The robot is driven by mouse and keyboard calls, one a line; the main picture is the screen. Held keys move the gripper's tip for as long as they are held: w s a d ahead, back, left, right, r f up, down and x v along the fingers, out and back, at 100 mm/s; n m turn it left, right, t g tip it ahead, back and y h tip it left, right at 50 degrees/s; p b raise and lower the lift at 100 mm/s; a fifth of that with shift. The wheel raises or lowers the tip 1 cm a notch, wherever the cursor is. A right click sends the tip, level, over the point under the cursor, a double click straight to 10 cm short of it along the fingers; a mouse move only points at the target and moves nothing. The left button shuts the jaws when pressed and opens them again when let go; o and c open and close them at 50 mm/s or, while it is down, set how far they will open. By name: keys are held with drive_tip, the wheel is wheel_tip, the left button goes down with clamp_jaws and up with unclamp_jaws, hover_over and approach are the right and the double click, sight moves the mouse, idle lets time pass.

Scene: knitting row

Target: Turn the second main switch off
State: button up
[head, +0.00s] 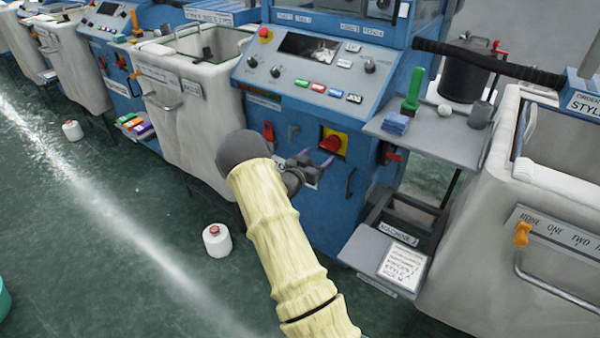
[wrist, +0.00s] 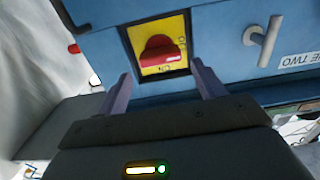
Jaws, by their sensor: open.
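The main switch (head: 333,142) is a red rotary knob on a yellow plate, on the front of the blue machine in the middle of the head view. In the wrist view the red knob (wrist: 162,50) faces me on its dark-framed yellow plate, its grip bar lying roughly across the picture. The plate's small lettering is too small to read for certain. My gripper (head: 317,158) is open and empty, just in front of and left of the switch in the head view. In the wrist view its fingertips (wrist: 161,76) stand apart on either side below the knob, not visibly touching it.
A "MACHINE 2" label (head: 398,234) is on a low shelf to the right. A grey side shelf (head: 440,128) holds a green brush and blue block. A red handle (head: 268,131) is left of the switch. White bins (head: 190,125) flank the machine. A white spool (head: 217,240) stands on the floor.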

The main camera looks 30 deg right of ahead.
drive_tip(key=v, duration=1)
drive_tip(key=shift+s+a+p, duration=0.15)
drive_tip(key=shift+a+p, duration=0.05)
drive_tip(key=shift+p, duration=0.15)
drive_tip(key=s+a+r+n+t+y, duration=0.1)
drive_tip(key=s+a+r+n+y, duration=0.1)
drive_tip(key=a+n+y, duration=0.4)
drive_tip(key=s+a+r+n+y, duration=0.1)
drive_tip(key=a+y, duration=0.6)
drive_tip(key=a, duration=0.4)
drive_tip(key=s+a+r+n+g+y, duration=0.2)
drive_tip(key=s+a+n+g, duration=0.15)
drive_tip(key=s, duration=0.65)
drive_tip(key=s+a+r+n+g+y, duration=0.2)
drive_tip(key=s+a+n, duration=0.15)
drive_tip(key=s, duration=0.75)
drive_tip(key=w+p+v, duration=0.2)
drive_tip(key=p+v, duration=1)
drive_tip(key=w+r+p+v, duration=0.1)
drive_tip(key=w+p+v, duration=0.1)
drive_tip(key=p+v, duration=1)
drive_tip(key=shift+w+a+m+p, duration=0.3)
drive_tip(key=shift+w+a+p, duration=0.2)
drive_tip(key=shift+w, duration=0.35)
